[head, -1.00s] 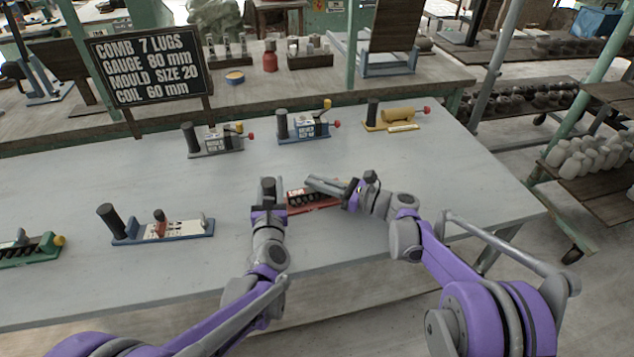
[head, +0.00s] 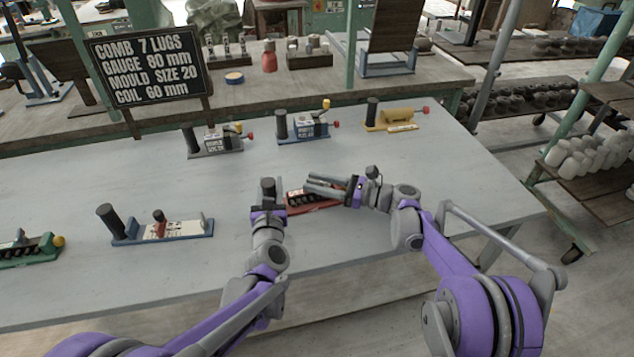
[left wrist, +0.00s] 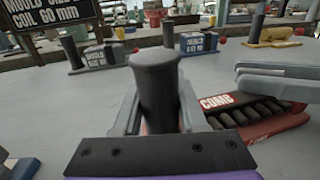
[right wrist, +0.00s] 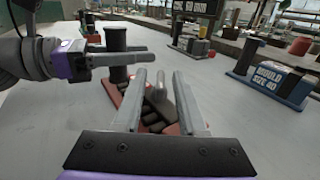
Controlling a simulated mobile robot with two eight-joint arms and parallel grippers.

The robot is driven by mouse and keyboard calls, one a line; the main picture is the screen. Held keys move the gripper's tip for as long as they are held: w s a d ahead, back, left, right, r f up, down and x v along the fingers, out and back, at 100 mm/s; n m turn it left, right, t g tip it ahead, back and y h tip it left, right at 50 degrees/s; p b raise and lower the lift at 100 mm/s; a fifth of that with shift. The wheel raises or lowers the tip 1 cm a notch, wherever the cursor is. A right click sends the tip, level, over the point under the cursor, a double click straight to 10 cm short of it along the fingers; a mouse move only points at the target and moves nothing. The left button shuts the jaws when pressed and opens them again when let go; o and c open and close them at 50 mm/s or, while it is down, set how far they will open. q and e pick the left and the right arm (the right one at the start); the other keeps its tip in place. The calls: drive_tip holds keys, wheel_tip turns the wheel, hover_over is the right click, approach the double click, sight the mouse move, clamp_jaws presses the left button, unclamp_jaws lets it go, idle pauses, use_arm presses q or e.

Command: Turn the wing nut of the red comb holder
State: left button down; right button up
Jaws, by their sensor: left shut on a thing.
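The red comb holder (head: 322,209) lies on the grey table, with a row of black comb coils and a "COMB" label (left wrist: 216,102). Its upright black handle (left wrist: 157,85) is between the fingers of my left gripper (head: 268,192), which is shut on it. My right gripper (head: 308,184) is over the holder from the right, fingers apart. In the right wrist view a grey wing nut (right wrist: 157,93) stands between the two open fingers. I cannot tell whether either finger touches it. In the head view my right gripper hides the wing nut.
A blue holder (head: 170,232) stands to the left, a green one (head: 30,250) at the far left. Grey (head: 215,145), blue (head: 300,128) and yellow (head: 397,116) holders stand behind. A sign (head: 150,65) is at the back left. The table in front of the red holder is clear.

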drive_tip(key=v, duration=1.2)
